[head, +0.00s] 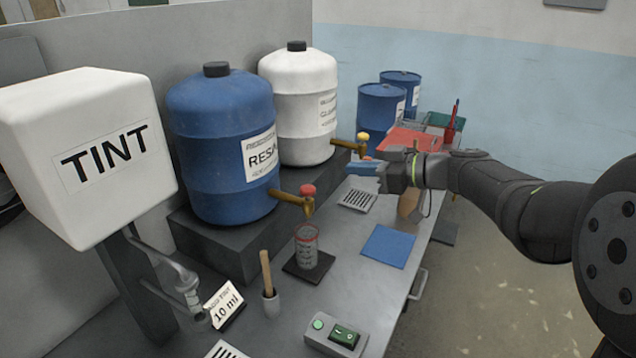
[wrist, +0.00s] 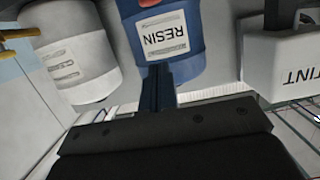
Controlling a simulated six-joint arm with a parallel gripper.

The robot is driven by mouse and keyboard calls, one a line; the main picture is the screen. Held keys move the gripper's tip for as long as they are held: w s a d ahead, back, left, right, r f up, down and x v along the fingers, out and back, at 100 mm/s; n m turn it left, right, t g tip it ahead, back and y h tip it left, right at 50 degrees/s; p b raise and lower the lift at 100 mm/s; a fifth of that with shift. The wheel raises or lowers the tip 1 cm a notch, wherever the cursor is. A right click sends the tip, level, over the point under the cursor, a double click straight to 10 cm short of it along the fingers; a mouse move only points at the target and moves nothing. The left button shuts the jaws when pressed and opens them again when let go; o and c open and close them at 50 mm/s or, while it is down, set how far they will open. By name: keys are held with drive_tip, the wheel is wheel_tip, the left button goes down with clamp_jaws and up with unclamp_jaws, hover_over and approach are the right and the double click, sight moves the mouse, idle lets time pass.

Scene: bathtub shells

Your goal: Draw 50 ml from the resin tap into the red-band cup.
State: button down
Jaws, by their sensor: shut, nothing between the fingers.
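The blue resin drum (head: 222,150) stands on a dark step at the back of the bench, with its label turned to the front. Its brass tap with a red knob (head: 307,191) sticks out over the bench. The red-band cup (head: 306,246) is a clear graduated cup standing upright on a dark square pad (head: 308,268), below the tap's spout. My gripper (head: 366,168) is shut and empty, to the right of the tap and above the bench. In the wrist view, the resin drum (wrist: 175,30) is behind the shut blue fingers (wrist: 158,85). Whether the cup holds liquid is unclear.
A white drum (head: 300,108) with a yellow-knobbed tap (head: 362,138) stands beside the resin drum. The white TINT box (head: 88,150) is at the left. A blue mat (head: 389,246) is clear.

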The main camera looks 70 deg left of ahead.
hover_over(308, 190)
drive_tip(key=w+d, duration=0.1)
drive_tip(key=w, duration=0.1)
wheel_tip(308, 190, down, 2)
drive_tip(key=f, duration=0.1)
wheel_tip(308, 190, down, 4)
drive_tip(key=shift+w+a+r, duration=0.1)
drive_tip(key=shift+a+r, duration=0.05)
drive_tip(key=shift+r, duration=0.1)
